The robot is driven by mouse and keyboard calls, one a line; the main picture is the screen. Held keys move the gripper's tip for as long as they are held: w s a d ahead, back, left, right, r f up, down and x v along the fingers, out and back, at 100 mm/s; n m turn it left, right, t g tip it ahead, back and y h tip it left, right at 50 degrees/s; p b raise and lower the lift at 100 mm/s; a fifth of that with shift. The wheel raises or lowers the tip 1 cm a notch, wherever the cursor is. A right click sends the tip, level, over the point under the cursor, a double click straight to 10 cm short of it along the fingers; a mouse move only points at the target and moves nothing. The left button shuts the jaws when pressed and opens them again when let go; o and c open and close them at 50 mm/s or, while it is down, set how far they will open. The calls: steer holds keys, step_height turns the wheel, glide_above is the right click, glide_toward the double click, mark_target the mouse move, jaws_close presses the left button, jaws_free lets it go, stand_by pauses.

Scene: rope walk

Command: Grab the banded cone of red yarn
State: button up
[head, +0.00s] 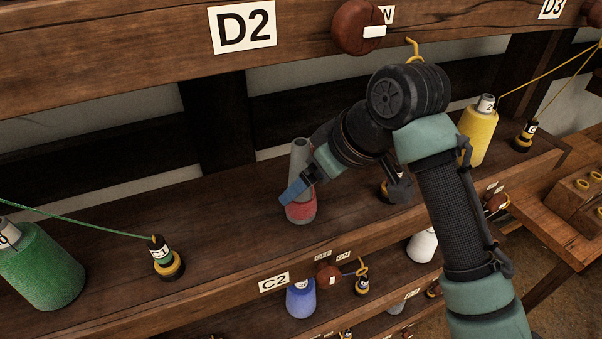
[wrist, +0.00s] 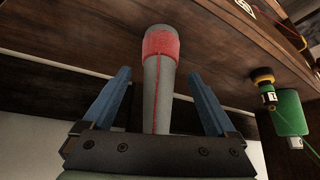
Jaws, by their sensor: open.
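The cone of red yarn (head: 301,211) stands upright on the middle shelf, its bare grey top (head: 300,155) rising above a red wound band near its base. In the wrist view, the red band (wrist: 160,45) lies beyond the fingertips, and a thin red line runs along the grey cone. My gripper (head: 297,190) is at the cone, its blue fingers partly hiding it in the head view. In the wrist view my gripper (wrist: 161,73) is open, with one finger on each side of the grey part and visible gaps on both sides.
A green cone (head: 42,268) and a black-and-yellow weighted piece (head: 165,258) stand to the left. A yellow cone (head: 478,133) stands to the right. A blue cone (head: 300,300) is on the shelf below. A wooden beam (head: 130,55) crosses above.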

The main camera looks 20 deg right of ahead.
steer(key=shift+x, duration=1.05)
steer(key=shift+r, duration=0.1)
steer(key=c, duration=1.4)
steer(key=shift+c, duration=0.2)
